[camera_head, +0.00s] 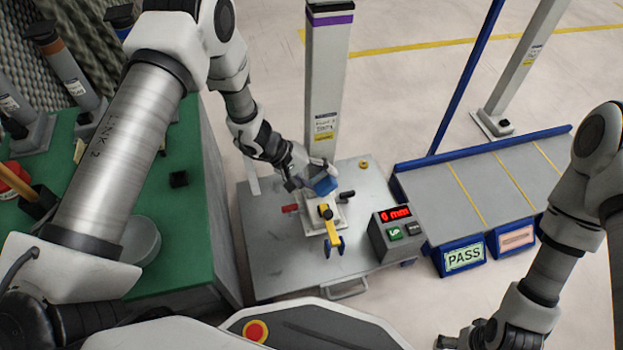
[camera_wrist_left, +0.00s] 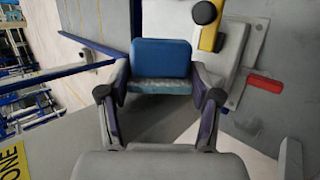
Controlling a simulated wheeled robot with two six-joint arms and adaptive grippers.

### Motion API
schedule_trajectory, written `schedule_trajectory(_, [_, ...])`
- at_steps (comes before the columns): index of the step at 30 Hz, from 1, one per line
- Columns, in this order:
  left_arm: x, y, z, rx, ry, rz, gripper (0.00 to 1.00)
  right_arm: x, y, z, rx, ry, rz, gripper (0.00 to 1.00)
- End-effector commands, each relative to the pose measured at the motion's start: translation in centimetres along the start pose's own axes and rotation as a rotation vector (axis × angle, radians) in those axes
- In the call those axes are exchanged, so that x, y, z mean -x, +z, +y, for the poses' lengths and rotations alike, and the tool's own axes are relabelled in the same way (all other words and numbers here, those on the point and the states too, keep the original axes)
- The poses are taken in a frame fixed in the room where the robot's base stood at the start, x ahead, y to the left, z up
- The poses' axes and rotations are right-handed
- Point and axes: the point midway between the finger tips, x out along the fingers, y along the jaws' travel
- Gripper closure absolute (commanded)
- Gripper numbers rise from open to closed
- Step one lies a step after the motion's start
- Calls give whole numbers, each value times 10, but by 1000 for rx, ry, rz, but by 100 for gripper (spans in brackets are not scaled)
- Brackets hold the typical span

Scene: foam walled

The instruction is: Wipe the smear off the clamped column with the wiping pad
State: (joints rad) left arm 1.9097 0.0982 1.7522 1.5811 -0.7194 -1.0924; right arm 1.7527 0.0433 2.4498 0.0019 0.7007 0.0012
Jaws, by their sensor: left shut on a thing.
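The column (camera_head: 325,70) stands upright on a grey cart top in the head view, with a purple band, a label and a white base plate. A yellow clamp lever (camera_head: 331,228) is at its base. My left gripper (camera_head: 312,180) is shut on the blue wiping pad (camera_head: 324,186), beside the column's lower part. In the left wrist view the pad (camera_wrist_left: 161,60) sits between both fingers, with the white base plate (camera_wrist_left: 236,50) just right of it. I cannot tell whether the pad touches the column. I see no smear. My right gripper (camera_head: 468,338) is partly cut off at the bottom edge.
A control box (camera_head: 396,234) reading 0 mm stands at the cart's right. A grey rack (camera_head: 470,190) with a PASS sign is beyond it, with another column (camera_head: 520,75) behind. A green bench (camera_head: 180,220) with several posts is at the left. A red handle (camera_head: 289,208) lies left of the base.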

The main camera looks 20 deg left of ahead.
Motion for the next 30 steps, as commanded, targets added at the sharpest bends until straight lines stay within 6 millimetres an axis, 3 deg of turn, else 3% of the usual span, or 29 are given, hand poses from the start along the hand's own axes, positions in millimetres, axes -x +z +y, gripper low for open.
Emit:
schedule_trajectory(1, [-5,-6,11,-20,11,10,64,-4,0,0,0,0,0,18])
schedule_trajectory(8, [-7,-5,17,-23,16,11,64,-9,0,0,0,0,0,18])
schedule_trajectory(21, [20,2,-12,-20,13,12,64,-8,0,0,0,0,0,18])
schedule_trajectory(30, [31,3,-6,-17,9,8,64,0,0,0,0,0,0,18])
